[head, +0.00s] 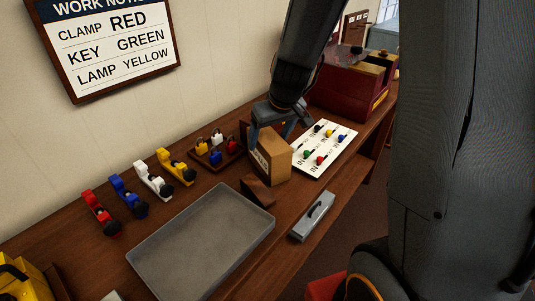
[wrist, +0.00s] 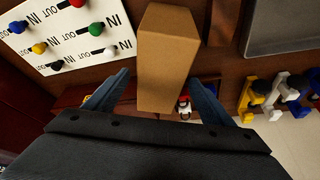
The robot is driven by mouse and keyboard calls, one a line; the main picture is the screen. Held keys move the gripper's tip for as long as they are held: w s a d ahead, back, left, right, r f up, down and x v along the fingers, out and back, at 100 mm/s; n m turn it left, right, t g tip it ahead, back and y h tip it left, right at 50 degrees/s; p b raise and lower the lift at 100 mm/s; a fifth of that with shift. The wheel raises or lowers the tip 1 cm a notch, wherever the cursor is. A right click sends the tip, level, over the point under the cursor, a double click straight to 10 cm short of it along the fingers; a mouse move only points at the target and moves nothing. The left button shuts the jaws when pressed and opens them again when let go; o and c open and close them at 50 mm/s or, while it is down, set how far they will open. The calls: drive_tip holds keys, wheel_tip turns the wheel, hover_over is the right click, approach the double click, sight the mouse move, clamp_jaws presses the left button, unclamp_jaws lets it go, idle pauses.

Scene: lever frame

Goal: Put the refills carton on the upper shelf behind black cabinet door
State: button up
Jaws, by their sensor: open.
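A brown cardboard carton (head: 271,156) stands upright on the wooden bench, with part of a dark-printed label on its left face; this looks like the refills carton. It also shows in the wrist view (wrist: 166,50). My gripper (head: 272,122) is at the carton's far side in the head view. In the wrist view my gripper (wrist: 160,82) is open, with one finger on each side of the carton's near end. I cannot tell whether either finger touches it. I cannot make out a black cabinet door or an upper shelf in either view.
A white IN/OUT board (head: 325,146) with coloured knobs lies right of the carton. A brown wedge block (head: 257,190), grey tray (head: 200,245) and grey handled piece (head: 313,216) lie in front. Small padlocks (head: 215,148) and coloured clamps (head: 128,196) are left. A dark red case (head: 345,95) stands behind.

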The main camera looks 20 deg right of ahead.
drive_tip(key=shift+b+x, duration=0.4)
drive_tip(key=shift+x, duration=2.35)
drive_tip(key=shift+f+b, duration=0.2)
drive_tip(key=shift+b, duration=0.25)
drive_tip(key=c, duration=1.5)
drive_tip(key=shift+c, duration=0.2)
drive_tip(key=shift+r+p, duration=0.25)
drive_tip(key=shift+p, duration=0.15)
